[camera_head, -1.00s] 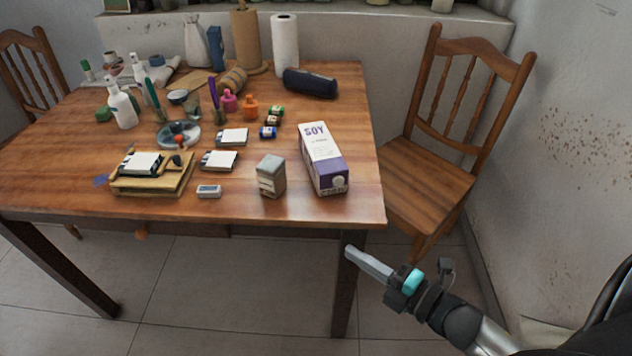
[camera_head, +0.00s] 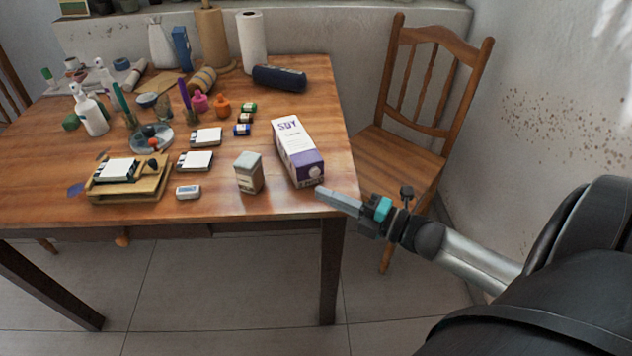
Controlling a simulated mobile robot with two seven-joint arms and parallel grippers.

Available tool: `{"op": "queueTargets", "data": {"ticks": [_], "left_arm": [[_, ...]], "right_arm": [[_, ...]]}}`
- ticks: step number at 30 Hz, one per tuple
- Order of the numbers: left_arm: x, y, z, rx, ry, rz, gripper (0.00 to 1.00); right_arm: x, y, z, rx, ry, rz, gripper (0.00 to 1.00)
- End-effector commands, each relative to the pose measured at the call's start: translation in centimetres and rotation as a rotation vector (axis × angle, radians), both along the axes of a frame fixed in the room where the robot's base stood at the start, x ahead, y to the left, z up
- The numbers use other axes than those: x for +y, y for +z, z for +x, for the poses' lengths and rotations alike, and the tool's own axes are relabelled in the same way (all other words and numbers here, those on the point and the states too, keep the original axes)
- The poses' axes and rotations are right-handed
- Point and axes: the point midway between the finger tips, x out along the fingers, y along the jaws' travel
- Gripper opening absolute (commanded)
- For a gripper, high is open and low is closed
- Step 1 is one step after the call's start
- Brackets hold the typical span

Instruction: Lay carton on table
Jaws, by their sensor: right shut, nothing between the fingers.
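The soy carton (camera_head: 298,153), white with purple, lies on its side on the wooden table (camera_head: 222,206) near the right edge. Its capped end faces the front of the table. My right gripper (camera_head: 322,193) is shut and empty. Its tip shows just in front of the carton's capped end, at the table's front right corner; I cannot tell if they touch. My left gripper is not in view.
A small grey-topped box (camera_head: 249,173) stands left of the carton. A wooden tray (camera_head: 128,190), white cards and small bottles fill the left and middle. A dark blue case (camera_head: 279,78) lies behind. A wooden chair (camera_head: 405,160) stands close at the right.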

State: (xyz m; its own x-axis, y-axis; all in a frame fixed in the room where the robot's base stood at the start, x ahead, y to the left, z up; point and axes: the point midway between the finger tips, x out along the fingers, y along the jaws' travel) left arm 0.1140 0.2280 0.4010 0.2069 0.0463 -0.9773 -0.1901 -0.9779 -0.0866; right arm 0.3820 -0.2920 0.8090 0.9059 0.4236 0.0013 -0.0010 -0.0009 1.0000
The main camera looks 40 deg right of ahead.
Motion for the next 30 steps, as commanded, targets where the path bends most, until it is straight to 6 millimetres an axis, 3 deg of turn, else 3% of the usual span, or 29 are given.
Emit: {"op": "queueTargets", "data": {"ticks": [3, 12, 30], "left_arm": [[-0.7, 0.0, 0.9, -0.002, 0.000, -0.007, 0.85], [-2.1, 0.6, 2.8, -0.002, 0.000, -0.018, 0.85], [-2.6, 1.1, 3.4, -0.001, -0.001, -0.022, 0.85]], "right_arm": [[0.8, -0.1, 1.9, -0.003, 0.001, -0.003, 0.00], [-0.4, -0.1, 4.3, 0.000, 0.001, -0.003, 0.00], [-0.7, 0.0, 5.2, 0.000, 0.000, -0.001, 0.00]]}}
